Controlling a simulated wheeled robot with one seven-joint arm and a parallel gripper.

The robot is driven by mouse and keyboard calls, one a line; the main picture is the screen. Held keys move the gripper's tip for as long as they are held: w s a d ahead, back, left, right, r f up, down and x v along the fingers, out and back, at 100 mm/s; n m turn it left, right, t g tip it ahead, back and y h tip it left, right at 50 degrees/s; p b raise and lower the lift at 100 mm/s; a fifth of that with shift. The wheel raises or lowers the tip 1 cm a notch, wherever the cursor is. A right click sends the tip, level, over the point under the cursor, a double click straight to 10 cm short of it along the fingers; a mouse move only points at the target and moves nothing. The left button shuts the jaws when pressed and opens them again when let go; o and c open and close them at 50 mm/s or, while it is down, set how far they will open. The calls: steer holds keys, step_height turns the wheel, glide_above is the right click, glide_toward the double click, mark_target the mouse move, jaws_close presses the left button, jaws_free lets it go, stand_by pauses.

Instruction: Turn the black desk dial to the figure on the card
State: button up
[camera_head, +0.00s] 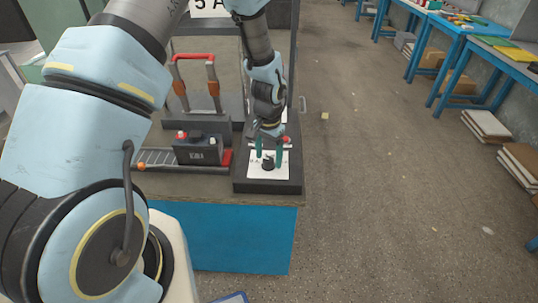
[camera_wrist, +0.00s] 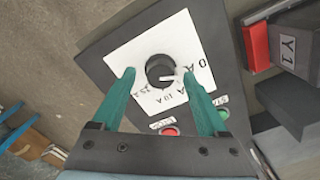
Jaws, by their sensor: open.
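The black desk dial (camera_wrist: 160,70) is a round knob on a white plate (camera_wrist: 120,62) with figures around it. Its white mark points to the right in the wrist view, near the figures at the plate's right side; I cannot tell exactly which figure it meets. The dial also shows in the head view (camera_head: 268,164). My gripper (camera_wrist: 160,74) is open, its teal fingers on either side of the dial, apart from it. It also shows in the head view (camera_head: 268,158). The card (camera_head: 209,6) shows "5 A" at the top edge, partly cut off.
A red button (camera_wrist: 170,131) and a green button (camera_wrist: 223,112) sit close to the dial. A dark box with a red knob (camera_head: 182,135) and a red-handled frame (camera_head: 194,57) stand left of it. Blue tables (camera_head: 490,50) stand far right across open floor.

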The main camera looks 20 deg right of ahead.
steer(key=shift+f, duration=0.45)
jaws_close()
stand_by(0.4)
